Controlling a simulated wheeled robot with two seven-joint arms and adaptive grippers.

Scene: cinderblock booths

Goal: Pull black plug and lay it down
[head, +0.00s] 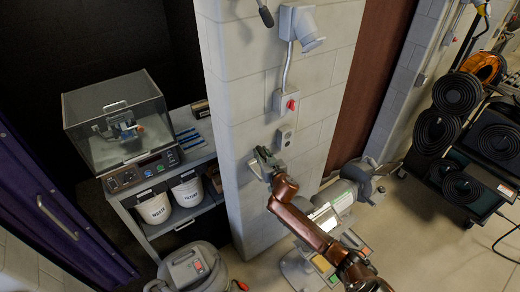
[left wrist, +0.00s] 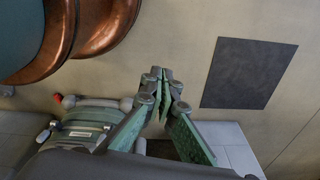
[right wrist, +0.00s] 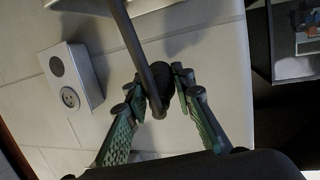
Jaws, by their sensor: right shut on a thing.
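The black plug (right wrist: 157,88) with its thick black cord shows in the right wrist view, between my right fingertips. My right gripper (right wrist: 163,92) is shut on it; in the head view this gripper (head: 264,160) is close to the block pillar. A grey wall socket box (right wrist: 70,80) with two round sockets is to the left of the plug in the right wrist view. It also shows in the head view (head: 284,138), up and right of the gripper. The plug appears apart from this box. My left gripper (left wrist: 163,78) is shut and empty in the left wrist view.
A red-knobbed switch box (head: 286,102) is above the sockets on the pillar (head: 230,120). A cart (head: 190,210) with a clear-lidded machine (head: 118,120) and white buckets stands left. A grey vacuum-like unit (head: 190,268) is on the floor. A rack of black coils (head: 458,93) stands right.

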